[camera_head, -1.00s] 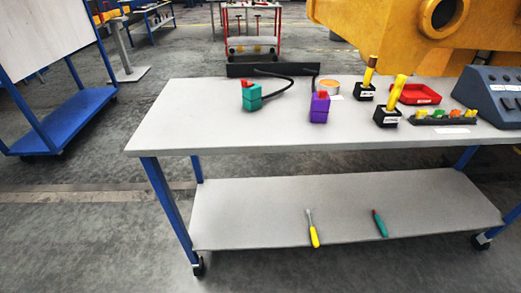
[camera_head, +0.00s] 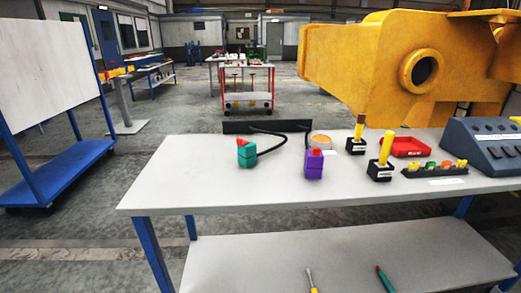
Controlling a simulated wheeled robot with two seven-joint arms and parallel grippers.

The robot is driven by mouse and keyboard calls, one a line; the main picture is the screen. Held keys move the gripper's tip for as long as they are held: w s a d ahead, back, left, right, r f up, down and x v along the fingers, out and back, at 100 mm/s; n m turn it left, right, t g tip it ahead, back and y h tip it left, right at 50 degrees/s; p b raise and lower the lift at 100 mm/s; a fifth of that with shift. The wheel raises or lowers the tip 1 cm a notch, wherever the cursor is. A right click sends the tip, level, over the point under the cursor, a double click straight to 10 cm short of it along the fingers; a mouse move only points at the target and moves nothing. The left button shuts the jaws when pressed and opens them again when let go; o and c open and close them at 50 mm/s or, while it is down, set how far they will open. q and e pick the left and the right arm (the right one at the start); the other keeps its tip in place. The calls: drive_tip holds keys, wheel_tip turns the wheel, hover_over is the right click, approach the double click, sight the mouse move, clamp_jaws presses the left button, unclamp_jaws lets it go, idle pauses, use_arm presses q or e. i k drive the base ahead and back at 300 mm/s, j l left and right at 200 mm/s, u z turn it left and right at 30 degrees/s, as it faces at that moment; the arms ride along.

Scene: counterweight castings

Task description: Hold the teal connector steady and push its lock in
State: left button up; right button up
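The teal connector (camera_head: 247,156) stands on the left part of the white table top, with a black cable curving from it to the back. Its red lock (camera_head: 243,142) sits on top and appears tilted up; how far it sticks out is too small to tell. A purple connector (camera_head: 314,166) with a red top piece stands to its right, also with a black cable. Neither of my grippers is in view, and nothing touches the teal connector.
A black bar (camera_head: 240,127) lies behind the connectors. The table's front left is clear.

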sight(240, 142)
drive_tip(key=i+j, duration=0.1)
drive_tip(key=i, duration=0.3)
drive_tip(key=i+j, duration=0.1)
drive_tip(key=i, duration=0.35)
drive_tip(key=z, duration=0.05)
